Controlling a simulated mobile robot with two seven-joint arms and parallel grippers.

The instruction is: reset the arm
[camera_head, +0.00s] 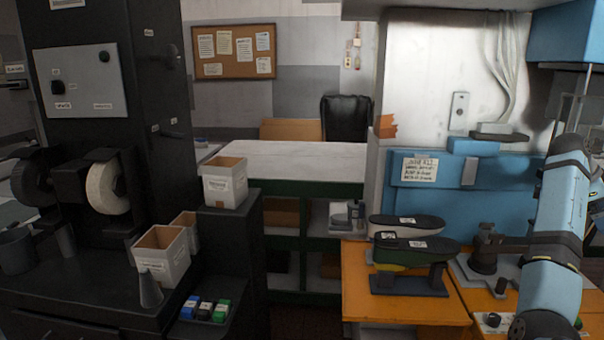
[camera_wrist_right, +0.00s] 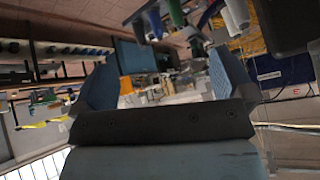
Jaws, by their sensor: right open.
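My right arm (camera_head: 555,240) shows at the right edge in the head view, raised beside the blue machine. Its gripper cannot be made out there. In the right wrist view my right gripper (camera_wrist_right: 162,85) has its two blue fingers wide apart with nothing between them. The wrist view is tilted and looks out across the room. My left gripper is not in view. Two dark-topped shoe lasts, a front one (camera_head: 414,250) and a rear one (camera_head: 405,226), sit on stands on the orange table (camera_head: 365,300).
A dark machine (camera_head: 100,200) with rollers and a white box (camera_head: 165,255) fills the left. Another white box (camera_head: 225,183) stands on a dark ledge. A pale-topped bench (camera_head: 290,160) is behind. A blue machine (camera_head: 440,190) stands behind the orange table.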

